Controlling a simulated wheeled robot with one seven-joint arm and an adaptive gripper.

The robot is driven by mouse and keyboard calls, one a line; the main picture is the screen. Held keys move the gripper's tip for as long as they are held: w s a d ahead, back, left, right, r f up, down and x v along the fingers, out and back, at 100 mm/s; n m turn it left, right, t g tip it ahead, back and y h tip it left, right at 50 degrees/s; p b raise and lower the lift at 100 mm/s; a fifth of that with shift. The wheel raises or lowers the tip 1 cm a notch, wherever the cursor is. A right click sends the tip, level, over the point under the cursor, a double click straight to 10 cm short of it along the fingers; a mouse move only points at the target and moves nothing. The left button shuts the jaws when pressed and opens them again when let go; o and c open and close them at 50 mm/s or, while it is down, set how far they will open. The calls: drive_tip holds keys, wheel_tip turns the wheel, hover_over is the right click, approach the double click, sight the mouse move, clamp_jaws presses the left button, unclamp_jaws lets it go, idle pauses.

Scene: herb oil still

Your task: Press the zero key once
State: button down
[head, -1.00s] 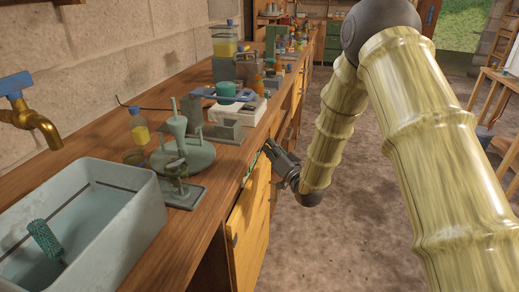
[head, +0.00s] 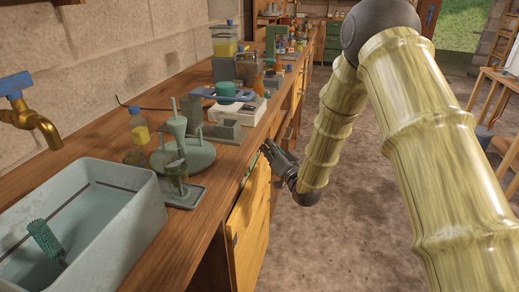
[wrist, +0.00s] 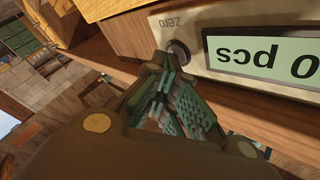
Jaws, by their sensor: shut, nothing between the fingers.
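The scale shows in the wrist view as a pale front panel (wrist: 195,34) with a "zero" label and a display (wrist: 265,55) reading "0 pcs", upside down. The zero key (wrist: 179,51) is a round dark button beside the display, under the label as pictured. My gripper (wrist: 165,67) is shut and empty, its fingertips very close to the key and overlapping its edge. I cannot tell whether they touch it. In the head view the white scale (head: 252,111) stands near the bench's front edge, with my gripper (head: 266,148) in front of and below it.
The wooden bench edge (wrist: 270,110) runs close to my fingers. A sink (head: 90,235) is at front left.

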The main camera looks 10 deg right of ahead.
drive_tip(key=shift+d, duration=0.1)
drive_tip(key=shift+s+d, duration=0.35)
drive_tip(key=shift+d, duration=0.25)
drive_tip(key=shift+d, duration=0.1)
drive_tip(key=d, duration=0.1)
drive_tip(key=s+d, duration=0.1)
drive_tip(key=d, duration=0.1)
drive_tip(key=s+d, duration=0.1)
drive_tip(key=shift+d+p, duration=0.2)
drive_tip(key=shift+p, duration=0.1)
idle(0.4)
idle(0.4)
